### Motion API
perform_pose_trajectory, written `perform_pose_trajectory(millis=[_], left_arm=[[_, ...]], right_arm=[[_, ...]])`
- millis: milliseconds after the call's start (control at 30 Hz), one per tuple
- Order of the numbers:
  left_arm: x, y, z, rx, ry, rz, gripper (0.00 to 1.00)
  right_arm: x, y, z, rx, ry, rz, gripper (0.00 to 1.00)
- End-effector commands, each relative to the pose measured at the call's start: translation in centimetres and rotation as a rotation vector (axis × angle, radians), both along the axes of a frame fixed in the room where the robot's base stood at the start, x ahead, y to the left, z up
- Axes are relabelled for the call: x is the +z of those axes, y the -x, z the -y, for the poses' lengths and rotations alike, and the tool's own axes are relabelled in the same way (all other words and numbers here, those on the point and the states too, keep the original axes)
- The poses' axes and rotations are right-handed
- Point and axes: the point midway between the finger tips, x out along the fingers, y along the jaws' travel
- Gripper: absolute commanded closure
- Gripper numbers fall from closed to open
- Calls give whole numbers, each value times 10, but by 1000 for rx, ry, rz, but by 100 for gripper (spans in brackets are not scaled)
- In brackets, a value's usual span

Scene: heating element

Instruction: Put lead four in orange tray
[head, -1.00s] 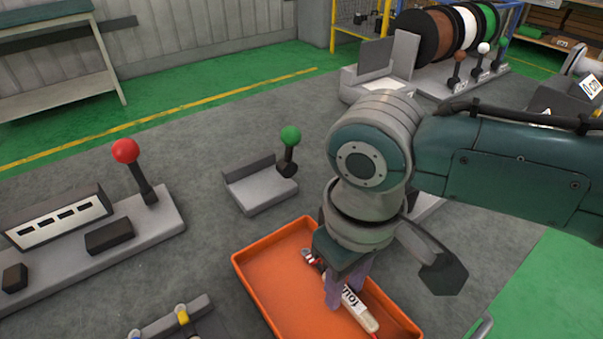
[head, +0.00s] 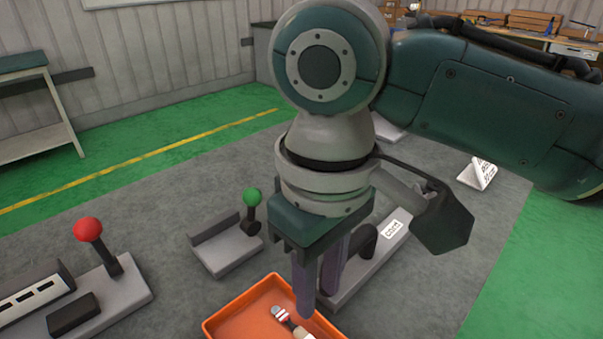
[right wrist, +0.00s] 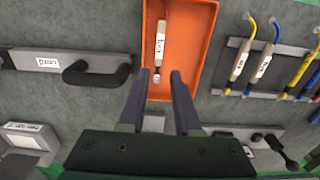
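Lead four, a white stick-like lead with a label and a red-and-white end, lies inside the orange tray (head: 233,312). In the head view only its end part (head: 286,318) shows at the bottom edge. In the right wrist view the labelled lead (right wrist: 160,45) lies along the tray (right wrist: 199,45). My right gripper (head: 318,300) is above the tray with its fingers apart and nothing between them. In the right wrist view its fingertips (right wrist: 160,74) are spread in front of the lead's near end. My left gripper is not in view.
A grey base with a green-knobbed lever (head: 252,197) stands behind the tray. A red-knobbed lever unit (head: 88,230) is at the left. The right wrist view shows a labelled bar with a black handle (right wrist: 97,72) and several leads on a rack (right wrist: 236,66).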

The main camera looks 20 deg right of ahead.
Motion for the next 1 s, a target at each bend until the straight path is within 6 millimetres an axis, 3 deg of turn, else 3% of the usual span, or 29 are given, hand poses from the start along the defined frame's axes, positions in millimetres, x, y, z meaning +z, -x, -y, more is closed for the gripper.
perform_pose_trajectory(millis=[233, 333, 467, 700, 833, 1000], left_arm=[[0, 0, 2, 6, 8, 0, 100], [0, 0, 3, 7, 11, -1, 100], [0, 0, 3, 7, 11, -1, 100], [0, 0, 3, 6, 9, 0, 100], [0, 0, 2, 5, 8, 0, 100], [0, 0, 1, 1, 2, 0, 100]], right_arm=[[-16, 38, -35, 55, -159, 59, 68], [-18, 59, -39, 32, -231, 130, 68], [-17, 83, -15, -48, -235, 220, 68], [-12, 123, 51, -163, -88, 300, 68], [-9, 132, 65, -178, -45, 308, 68], [-9, 132, 66, -178, -42, 309, 68]])
